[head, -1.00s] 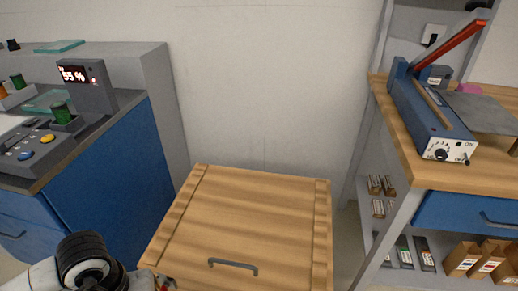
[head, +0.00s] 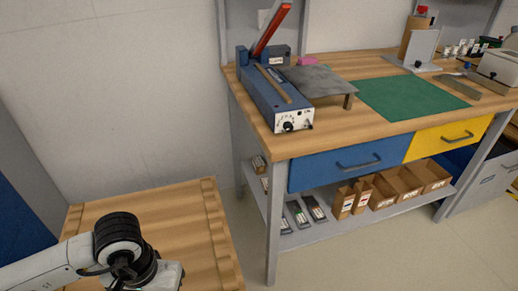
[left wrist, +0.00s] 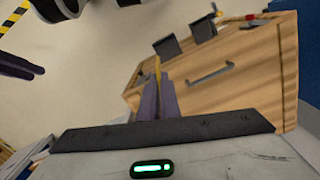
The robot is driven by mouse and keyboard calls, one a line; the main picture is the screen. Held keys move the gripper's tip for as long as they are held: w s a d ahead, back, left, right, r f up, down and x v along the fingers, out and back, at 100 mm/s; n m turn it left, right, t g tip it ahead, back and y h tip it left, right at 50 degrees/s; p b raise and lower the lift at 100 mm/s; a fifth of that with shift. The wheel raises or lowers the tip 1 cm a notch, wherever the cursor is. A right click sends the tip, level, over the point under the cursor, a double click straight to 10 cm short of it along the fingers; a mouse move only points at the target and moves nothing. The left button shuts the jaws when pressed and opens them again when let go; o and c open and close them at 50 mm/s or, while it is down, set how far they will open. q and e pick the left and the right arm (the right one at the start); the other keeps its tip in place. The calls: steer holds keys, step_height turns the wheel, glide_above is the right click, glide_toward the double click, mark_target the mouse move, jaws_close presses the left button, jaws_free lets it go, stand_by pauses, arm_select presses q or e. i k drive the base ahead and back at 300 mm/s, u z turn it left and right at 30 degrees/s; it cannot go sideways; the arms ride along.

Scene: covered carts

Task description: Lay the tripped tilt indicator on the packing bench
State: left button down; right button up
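The packing bench (head: 350,66) has a wooden top and stands at the centre and right of the head view. My left gripper is at the bottom left of the head view (head: 140,272), over the wooden cart cover, its fingertips out of sight. In the left wrist view its purple fingers (left wrist: 158,98) are close together around a thin yellowish sliver (left wrist: 158,66). This looks like the tilt indicator edge-on; its face and tripped mark are hidden. Dark purple fingers at the left edge of the left wrist view look like my right gripper (left wrist: 22,66); their opening is unclear.
A blue sealer (head: 275,98) with a red lever stands on the bench's left end, beside a grey plate (head: 318,80). A green mat (head: 408,97) lies clear farther right. The cart cover (head: 190,215) is at lower left.

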mark_target(387, 96)
steer(key=z, duration=2.3)
steer(key=i, duration=3.7)
steer(key=u, duration=2.05)
